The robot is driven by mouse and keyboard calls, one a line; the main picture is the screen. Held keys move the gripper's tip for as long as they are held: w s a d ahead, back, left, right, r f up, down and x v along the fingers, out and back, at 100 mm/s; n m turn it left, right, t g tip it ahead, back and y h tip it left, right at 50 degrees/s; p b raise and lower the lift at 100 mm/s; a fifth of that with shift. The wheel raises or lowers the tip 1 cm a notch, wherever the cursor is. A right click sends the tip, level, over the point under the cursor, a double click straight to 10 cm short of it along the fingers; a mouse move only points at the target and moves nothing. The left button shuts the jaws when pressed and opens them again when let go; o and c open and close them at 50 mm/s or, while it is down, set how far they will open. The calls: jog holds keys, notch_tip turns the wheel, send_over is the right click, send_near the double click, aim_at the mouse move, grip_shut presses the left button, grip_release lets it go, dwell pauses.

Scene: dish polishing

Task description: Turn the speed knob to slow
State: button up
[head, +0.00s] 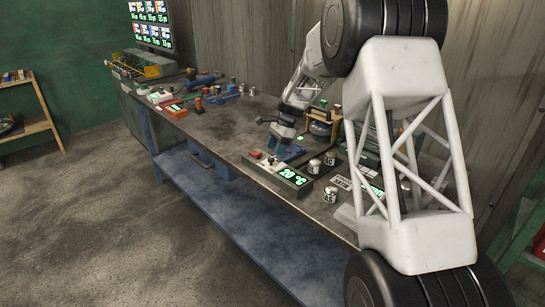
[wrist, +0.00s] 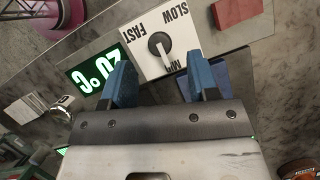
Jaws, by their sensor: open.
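The speed knob (wrist: 160,44) shows in the wrist view as a dark round base with a grey lever, on a white plate (wrist: 147,62). SLOW is printed at the plate's upper right, FAST at its upper left, and a partly hidden word at lower right. The lever points down in the picture, between my fingers and away from SLOW. My gripper (wrist: 158,74) is open, its blue fingers on either side of the lever's end; I cannot tell whether they touch it. In the head view my gripper (head: 284,142) is over the control box (head: 277,172) and the knob is hidden.
A green 20 °C display (wrist: 97,72) lies beside the knob plate. A red block (wrist: 237,12) sits at the wrist view's upper right. Small metal cans (head: 330,194) stand right of the box.

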aim_at(271, 158)
jog(key=shift+x, duration=1.9)
jog(key=shift+c, duration=0.3)
jog(key=c, duration=0.9)
jog(key=shift+o, duration=0.2)
jog(key=shift+n, duration=0.4)
jog(key=n+g+h, duration=0.1)
jog(key=n, duration=0.4)
jog(key=shift+w+a+g+h, duration=0.1)
jog(key=shift+g+h, duration=0.3)
jog(key=n+h, duration=0.1)
jog(key=n, duration=0.2)
jog(key=n+h, duration=0.1)
jog(key=n, duration=0.2)
jog(key=shift+a, duration=0.15)
